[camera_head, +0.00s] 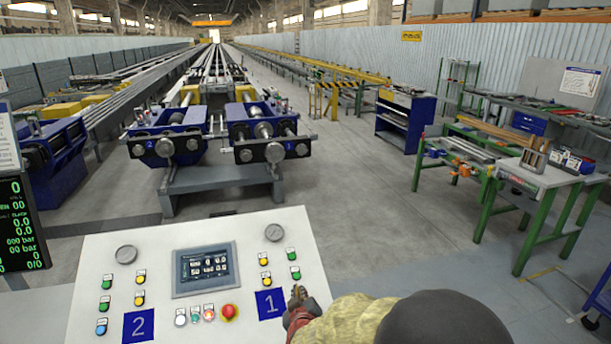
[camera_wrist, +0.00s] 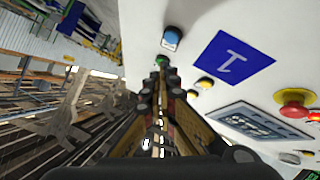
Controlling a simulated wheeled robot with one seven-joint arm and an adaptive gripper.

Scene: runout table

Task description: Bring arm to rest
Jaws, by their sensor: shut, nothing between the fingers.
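My gripper (camera_head: 297,293) is shut and empty. In the head view it is over the right edge of the white control panel (camera_head: 150,256), beside the blue label 1 (camera_head: 270,304). In the wrist view the closed fingers (camera_wrist: 161,68) point at the panel edge, with a green button (camera_wrist: 158,59) close to the tips and a blue button (camera_wrist: 171,38) just beyond. I cannot tell whether the tips touch the panel. My arm crosses the lower right of the head view.
The panel carries a screen (camera_head: 205,268), a red mushroom button (camera_head: 229,312) and several coloured buttons. A dark display (camera_head: 20,225) stands at the left. Blue machinery (camera_head: 265,132) lies beyond the panel, and a green-legged bench (camera_head: 540,180) at the right. Grey floor between is clear.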

